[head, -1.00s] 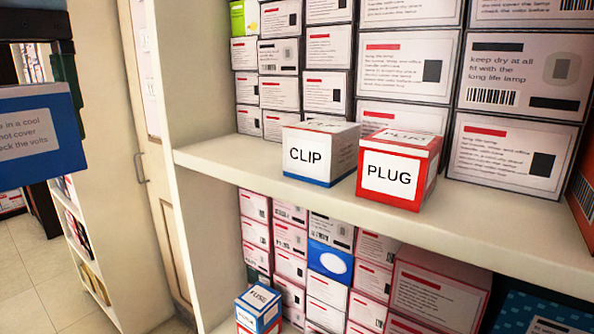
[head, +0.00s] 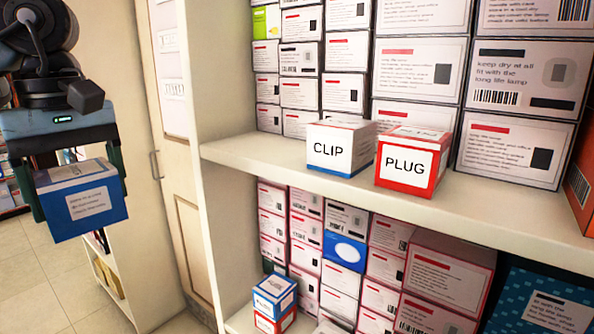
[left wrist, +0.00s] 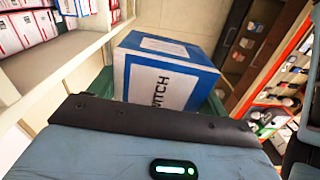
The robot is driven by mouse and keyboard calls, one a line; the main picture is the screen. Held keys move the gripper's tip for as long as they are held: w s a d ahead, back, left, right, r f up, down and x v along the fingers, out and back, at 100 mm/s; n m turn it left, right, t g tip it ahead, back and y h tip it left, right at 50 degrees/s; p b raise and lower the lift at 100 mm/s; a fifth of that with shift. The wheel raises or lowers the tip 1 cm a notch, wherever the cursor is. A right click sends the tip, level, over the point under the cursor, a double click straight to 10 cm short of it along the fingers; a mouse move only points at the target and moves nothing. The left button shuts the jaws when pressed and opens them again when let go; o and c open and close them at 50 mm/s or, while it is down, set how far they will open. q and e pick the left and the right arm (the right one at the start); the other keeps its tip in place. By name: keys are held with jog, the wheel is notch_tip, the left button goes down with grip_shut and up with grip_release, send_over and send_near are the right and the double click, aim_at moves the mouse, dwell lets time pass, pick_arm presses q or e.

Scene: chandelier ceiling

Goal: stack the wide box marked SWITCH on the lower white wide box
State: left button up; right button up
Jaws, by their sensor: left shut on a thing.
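The box marked SWITCH is blue and white. In the left wrist view its SWITCH label shows on the box (left wrist: 170,75), held at the gripper. In the head view the same box (head: 85,203) hangs in the air at the left, slightly tilted. My left gripper (head: 72,180) is shut on it, one finger on each side, left of the shelf and apart from it. Wide white boxes (head: 512,152) are stacked at the right of the upper shelf; I cannot tell which is the lower white wide box. My right gripper is not in view.
A CLIP box (head: 338,147) and a red PLUG box (head: 407,163) stand near the front of the upper shelf (head: 480,196). Small blue (head: 274,291) and red boxes are stacked on the lower shelf. Bare shelf lies right of PLUG. A shelf side panel (head: 222,230) stands between gripper and shelves.

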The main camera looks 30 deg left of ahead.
pick_arm(q)
jog(key=w+d+f+m, duration=0.1)
jog(key=w+f+m, duration=0.3)
jog(key=f, duration=0.6)
jog(key=w+d+f+m, duration=0.15)
jog(key=w+f, duration=0.35)
jog(key=f, duration=0.5)
jog(key=w+d+f+m, duration=0.2)
jog(key=d+f+m, duration=0.3)
jog(key=d, duration=0.5)
jog(key=w+d+f+m+p, duration=0.1)
jog(key=w+d+f+m, duration=0.2)
jog(key=d, duration=0.7)
notch_tip(320, 180, down, 4)
jog(key=shift+d+f+m, duration=0.15)
jog(key=shift+d+m, duration=0.05)
jog(key=shift+m, duration=0.95)
jog(key=shift+w, duration=0.1)
